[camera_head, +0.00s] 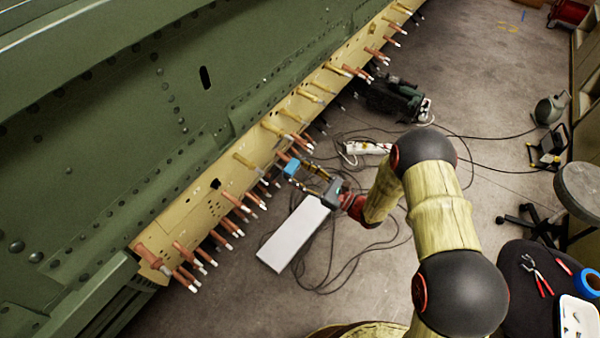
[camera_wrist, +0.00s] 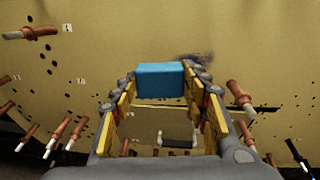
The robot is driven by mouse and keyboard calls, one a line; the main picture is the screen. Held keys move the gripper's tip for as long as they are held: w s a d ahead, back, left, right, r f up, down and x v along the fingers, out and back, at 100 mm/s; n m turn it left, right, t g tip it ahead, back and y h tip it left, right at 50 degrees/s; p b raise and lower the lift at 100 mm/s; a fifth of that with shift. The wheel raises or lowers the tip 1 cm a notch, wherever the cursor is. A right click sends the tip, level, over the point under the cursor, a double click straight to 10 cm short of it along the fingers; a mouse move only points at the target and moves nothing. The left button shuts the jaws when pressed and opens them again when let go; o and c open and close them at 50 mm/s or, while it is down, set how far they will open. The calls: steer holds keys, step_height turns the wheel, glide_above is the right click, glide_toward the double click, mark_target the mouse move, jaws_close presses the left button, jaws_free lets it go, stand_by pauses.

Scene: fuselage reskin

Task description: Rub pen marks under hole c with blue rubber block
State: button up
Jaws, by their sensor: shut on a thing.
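The blue rubber block (camera_head: 291,167) is held between the fingertips of my gripper (camera_head: 303,172). In the wrist view the blue block (camera_wrist: 160,80) sits between the two fingers of my gripper (camera_wrist: 160,88), which is shut on it. The block is close to the yellow-tan panel (camera_wrist: 110,50); I cannot tell whether it touches. Dark scribbled pen marks (camera_wrist: 196,58) show on the panel just right of and above the block, partly hidden by the right finger. Small white labels sit by some holes; I cannot read which one is hole c.
Copper and yellow pin fasteners (camera_head: 233,208) stick out along the yellow panel edge (camera_head: 170,222), on both sides of my gripper. The green fuselage skin (camera_head: 120,120) lies behind. A white box (camera_head: 292,235) and cables are below. A black stool (camera_head: 520,290) holds pliers.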

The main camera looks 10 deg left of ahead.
mark_target(272, 149)
steer(key=shift+m+t, duration=0.4)
steer(key=shift+t, duration=0.4)
steer(key=shift+w+a+r, duration=0.2)
steer(key=shift+w+a, duration=0.65)
steer(key=shift+a, duration=0.35)
steer(key=shift+w+a+r, duration=0.2)
steer(key=shift+w+a, duration=0.65)
steer(key=shift+a, duration=0.3)
steer(key=shift+x, duration=0.95)
